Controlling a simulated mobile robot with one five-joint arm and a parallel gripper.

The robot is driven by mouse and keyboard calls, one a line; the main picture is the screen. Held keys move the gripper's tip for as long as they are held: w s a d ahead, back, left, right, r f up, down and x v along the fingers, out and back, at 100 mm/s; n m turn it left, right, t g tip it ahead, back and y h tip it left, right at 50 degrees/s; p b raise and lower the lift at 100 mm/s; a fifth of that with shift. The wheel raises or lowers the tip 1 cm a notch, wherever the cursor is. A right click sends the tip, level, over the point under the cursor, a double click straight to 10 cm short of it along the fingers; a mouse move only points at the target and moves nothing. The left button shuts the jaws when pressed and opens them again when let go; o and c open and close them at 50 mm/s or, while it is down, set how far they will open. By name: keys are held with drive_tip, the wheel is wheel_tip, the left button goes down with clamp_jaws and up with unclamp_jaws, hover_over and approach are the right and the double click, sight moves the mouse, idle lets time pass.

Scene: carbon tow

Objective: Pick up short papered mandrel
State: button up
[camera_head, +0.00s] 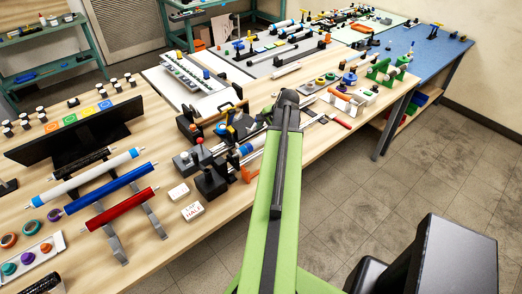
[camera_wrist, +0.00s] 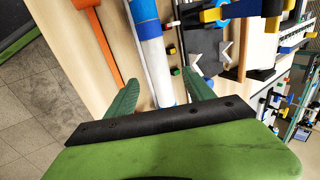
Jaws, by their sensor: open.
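My gripper (camera_wrist: 160,73) is open, with its two green fingers apart in the wrist view. A white cylinder with blue ends (camera_wrist: 153,55), which looks like the short papered mandrel, runs lengthwise through the gap between the fingers. Neither finger visibly grips it, and its near end is hidden behind the dark gripper bar. In the head view my green arm reaches over the bench and hides the fingers. A longer white cylinder with blue ends (camera_head: 95,178) lies on a rack at the left, beside a blue one (camera_head: 110,190) and a red one (camera_head: 122,210).
Black fixtures (camera_head: 207,180) and white blocks (camera_head: 193,211) stand left of my arm on the wooden bench (camera_head: 235,222). In the wrist view an orange bar (camera_wrist: 103,40) lies left of the cylinder, and blue and yellow parts (camera_wrist: 230,12) crowd the right. The tiled floor is clear.

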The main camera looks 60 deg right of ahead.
sight(262, 139)
drive_tip(key=shift+w+d+f, duration=0.1)
drive_tip(key=shift+w+f, duration=0.15)
drive_tip(key=shift+f, duration=0.35)
drive_tip(key=shift+r, duration=0.1)
drive_tip(key=b+x, duration=0.4)
drive_tip(key=shift+s+f, duration=0.15)
drive_tip(key=shift+f, duration=0.25)
drive_tip(key=shift+f+b, duration=0.3)
drive_tip(key=shift+b, duration=0.2)
drive_tip(key=shift+w+r, duration=0.2)
drive_tip(key=shift+w, duration=0.05)
drive_tip(key=shift+c, duration=0.4)
clamp_jaws()
